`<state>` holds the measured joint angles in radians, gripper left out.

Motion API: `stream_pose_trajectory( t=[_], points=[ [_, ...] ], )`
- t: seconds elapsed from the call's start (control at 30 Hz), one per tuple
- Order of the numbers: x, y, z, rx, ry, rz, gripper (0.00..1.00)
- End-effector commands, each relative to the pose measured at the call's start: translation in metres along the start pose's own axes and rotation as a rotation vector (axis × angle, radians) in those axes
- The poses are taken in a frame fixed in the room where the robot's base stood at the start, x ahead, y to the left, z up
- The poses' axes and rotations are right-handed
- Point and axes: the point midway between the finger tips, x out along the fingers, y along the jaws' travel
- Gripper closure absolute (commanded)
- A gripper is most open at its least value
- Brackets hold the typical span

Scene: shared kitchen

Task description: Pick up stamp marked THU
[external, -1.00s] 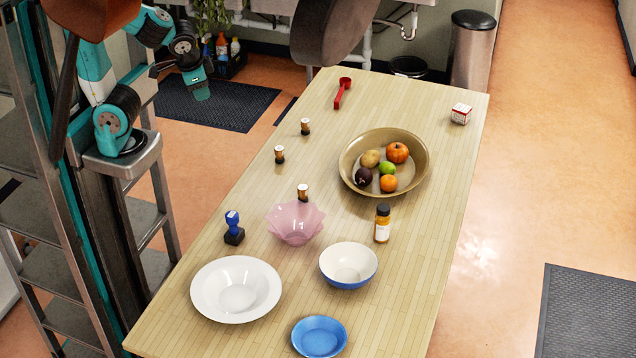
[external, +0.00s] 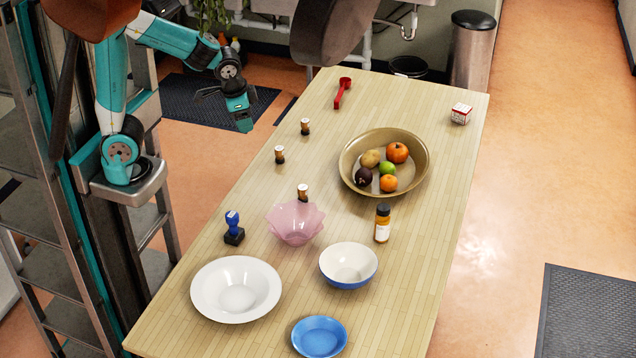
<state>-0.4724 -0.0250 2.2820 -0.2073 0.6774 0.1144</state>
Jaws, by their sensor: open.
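A blue-handled stamp (external: 233,229) with a dark base stands near the left edge. Any lettering is too small to read, so I cannot tell which is marked THU. My gripper (external: 244,124) is open and empty, in the air off the table's left edge, left of the far and middle stamps and touching none.
A pink bowl (external: 295,224), a white plate (external: 210,290), a blue-and-white bowl (external: 348,278), a blue bowl (external: 319,337) and a bottle (external: 382,230) fill the near half. A fruit bowl (external: 352,180), a red scoop (external: 343,92) and a small cube (external: 461,113) stand farther back.

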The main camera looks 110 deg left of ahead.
Motion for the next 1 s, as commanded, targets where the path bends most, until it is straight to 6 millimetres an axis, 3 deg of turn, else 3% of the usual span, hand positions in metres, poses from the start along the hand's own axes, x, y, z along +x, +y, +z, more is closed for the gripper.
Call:
stream_pose_trajectory(
  t=[0.03,0.1,0.23,0.4,0.57,1.0],
  points=[
    [0.049,0.002,-0.012,0.008,0.001,0.029,0.37],
    [0.081,0.001,-0.034,0.029,0.019,0.072,0.37],
    [0.128,-0.004,-0.064,0.061,0.049,0.135,0.37],
    [0.154,-0.011,-0.083,0.084,0.075,0.175,0.37],
    [0.170,-0.009,-0.087,0.090,0.075,0.183,0.37],
    [0.259,0.009,-0.093,0.090,0.075,0.182,0.37]
  ],
)
